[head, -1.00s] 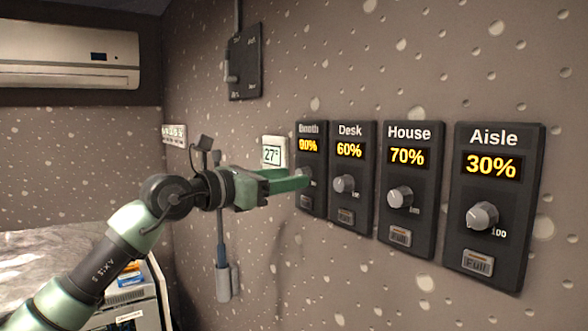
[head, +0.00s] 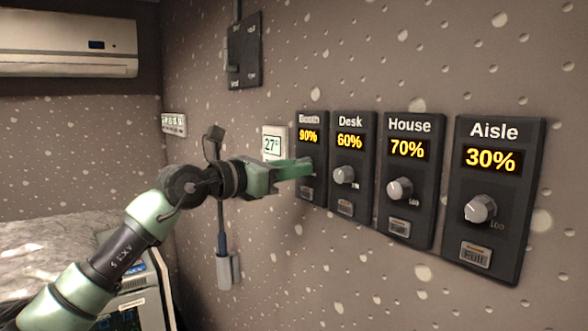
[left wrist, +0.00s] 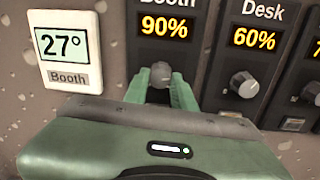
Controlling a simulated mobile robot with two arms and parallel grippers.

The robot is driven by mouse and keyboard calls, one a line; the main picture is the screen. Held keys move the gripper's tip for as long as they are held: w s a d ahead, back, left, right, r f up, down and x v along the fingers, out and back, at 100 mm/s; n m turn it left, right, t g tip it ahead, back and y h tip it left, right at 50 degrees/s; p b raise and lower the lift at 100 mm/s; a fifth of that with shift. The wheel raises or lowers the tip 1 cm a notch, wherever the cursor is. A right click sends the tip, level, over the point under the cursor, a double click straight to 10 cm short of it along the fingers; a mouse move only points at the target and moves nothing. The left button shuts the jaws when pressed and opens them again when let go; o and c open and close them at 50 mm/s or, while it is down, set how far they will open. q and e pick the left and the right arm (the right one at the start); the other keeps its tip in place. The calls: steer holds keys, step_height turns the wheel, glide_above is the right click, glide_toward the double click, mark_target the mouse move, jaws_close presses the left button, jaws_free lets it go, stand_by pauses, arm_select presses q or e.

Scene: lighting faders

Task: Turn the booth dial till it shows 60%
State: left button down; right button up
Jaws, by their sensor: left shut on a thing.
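The booth dial panel (head: 311,130) is the leftmost of the row of black fader panels on the wall. Its display reads 90% in both views. The booth knob (left wrist: 161,73) is a grey round knob below that display in the left wrist view. My left gripper (head: 304,168) reaches the panel from the left, with its green fingers in front of the knob and hiding it in the head view. In the left wrist view the two fingers (left wrist: 163,88) are closed on the knob. My right gripper is in neither view.
The Desk panel (head: 350,152) at 60%, House panel (head: 409,178) at 70% and Aisle panel (head: 497,194) at 30% stand to the right. A thermostat (left wrist: 70,48) reading 27° is just left. A switch box (head: 245,52) is above, and a bed (head: 48,258) lower left.

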arm_select(q)
steer(key=shift+w+a+r+n+g+h+b, duration=0.25)
steer(key=shift+n+b, duration=0.5)
steer(key=shift+n, duration=4.3)
steer(key=shift+s+d+f+n+g+h+b, duration=0.1)
steer(key=shift+s+d+n+g+b, duration=0.45)
steer(key=shift+n, duration=4.55)
steer(key=shift+w+a+r+n+g+h+b, duration=0.15)
steer(key=shift+w+a+n+b, duration=0.55)
steer(key=shift+n, duration=4.35)
steer(key=shift+s+d+f+b, duration=0.1)
steer(key=shift+s+d+b, duration=0.2)
steer(key=shift+d, duration=0.05)
steer(key=c, duration=1.2)
jaws_free()
steer(key=shift+o, duration=0.2)
